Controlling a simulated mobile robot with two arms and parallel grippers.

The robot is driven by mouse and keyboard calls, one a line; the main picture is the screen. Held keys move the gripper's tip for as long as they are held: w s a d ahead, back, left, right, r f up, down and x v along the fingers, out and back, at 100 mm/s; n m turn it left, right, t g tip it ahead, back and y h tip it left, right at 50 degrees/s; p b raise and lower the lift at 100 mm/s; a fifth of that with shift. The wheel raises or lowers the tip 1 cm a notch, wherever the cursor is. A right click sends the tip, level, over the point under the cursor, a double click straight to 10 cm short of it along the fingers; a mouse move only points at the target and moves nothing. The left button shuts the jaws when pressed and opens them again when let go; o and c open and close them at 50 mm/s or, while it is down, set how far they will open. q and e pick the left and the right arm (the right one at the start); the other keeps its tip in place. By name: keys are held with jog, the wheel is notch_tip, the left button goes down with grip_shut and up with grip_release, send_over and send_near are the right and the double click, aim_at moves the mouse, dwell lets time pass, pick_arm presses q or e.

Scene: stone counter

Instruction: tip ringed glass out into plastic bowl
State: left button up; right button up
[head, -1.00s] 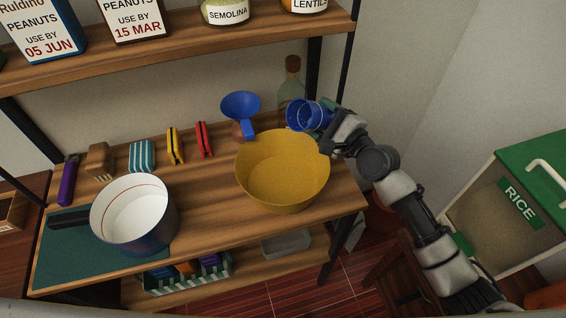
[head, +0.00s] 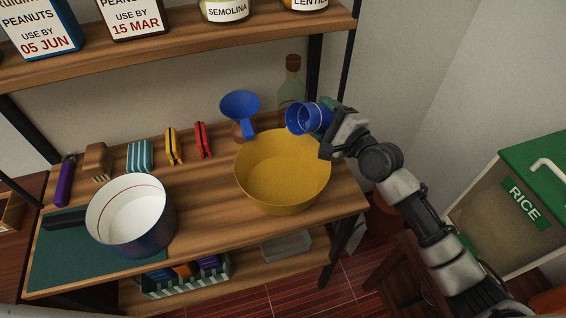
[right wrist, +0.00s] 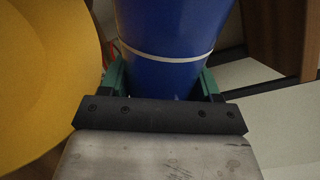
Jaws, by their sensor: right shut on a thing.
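The ringed glass (head: 306,118) is blue, with a pale ring around it that shows in the right wrist view (right wrist: 165,58). My right gripper (head: 330,128) is shut on it, with a finger on either side of the glass in the right wrist view (right wrist: 160,82). The glass is tipped well over, its mouth facing left, above the far right rim of the plastic bowl. The plastic bowl (head: 283,180) is wide and yellow and stands upright on the wooden shelf; no contents show in it. My left gripper is out of view.
A blue funnel (head: 240,106) and a corked bottle (head: 291,82) stand behind the bowl. A white-lined pot (head: 130,218) sits on a green mat (head: 60,265) at left. Clips (head: 172,146) and small items line the back. An upper shelf (head: 180,55) holds jars.

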jog(key=shift+w+a+n, duration=0.1)
jog(key=shift+w+n, duration=0.15)
jog(key=shift+n, duration=0.05)
jog(key=shift+s+b, duration=0.2)
jog(key=shift+b, duration=0.2)
jog(key=shift+n, duration=0.3)
jog(key=shift+w+f, duration=0.1)
jog(key=shift+w, duration=0.1)
jog(key=shift+s, duration=0.1)
jog(key=shift+s+n+b, duration=0.1)
jog(key=shift+n+b, duration=0.2)
jog(key=shift+b, duration=0.05)
jog(key=shift+a, duration=0.1)
